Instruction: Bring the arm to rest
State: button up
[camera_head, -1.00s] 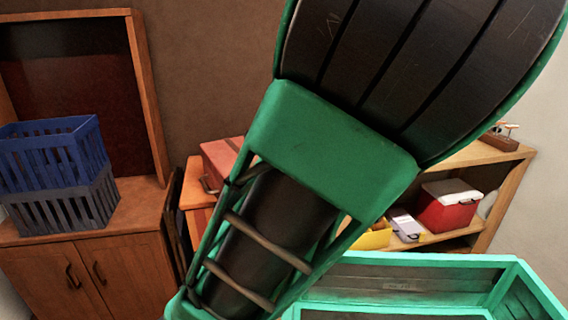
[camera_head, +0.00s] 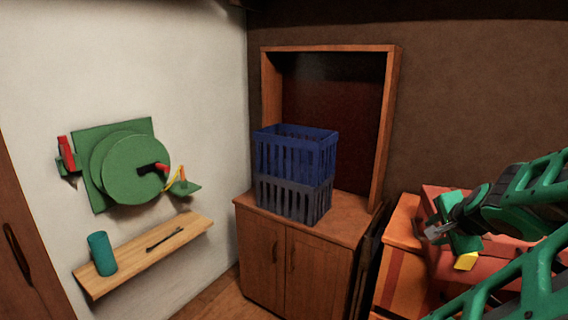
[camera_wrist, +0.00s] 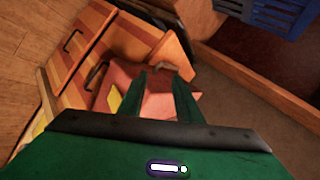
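My arm (camera_head: 535,200) comes in from the right edge of the head view, green and black. My gripper (camera_head: 432,230) is at its end, in front of a reddish box. In the wrist view, the two green fingers of my gripper (camera_wrist: 160,82) stand apart with nothing held between them. They point toward the reddish box (camera_wrist: 165,105) on the wooden cabinet. I cannot tell how far the fingertips are from the box.
A blue crate (camera_head: 297,152) sits on a grey crate (camera_head: 290,198) on a wooden cabinet (camera_head: 275,265). A green round device (camera_head: 135,168) hangs on the white wall above a shelf (camera_head: 150,258) with a teal cylinder (camera_head: 102,253). A yellow piece (camera_head: 466,261) shows near my gripper.

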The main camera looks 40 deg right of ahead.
jog(key=w+a+f+n+y, duration=0.2)
jog(key=w+a+n+y, duration=0.2)
jog(key=w+a+n, duration=0.45)
jog(key=s+a+n+g+y, duration=0.2)
jog(key=a+n+g, duration=0.4)
jog(key=a, duration=1.4)
jog(key=n+y, duration=0.1)
jog(key=n, duration=0.2)
jog(key=shift+s+a+f, duration=0.15)
jog(key=shift+s, duration=0.2)
jog(key=shift+n, duration=0.25)
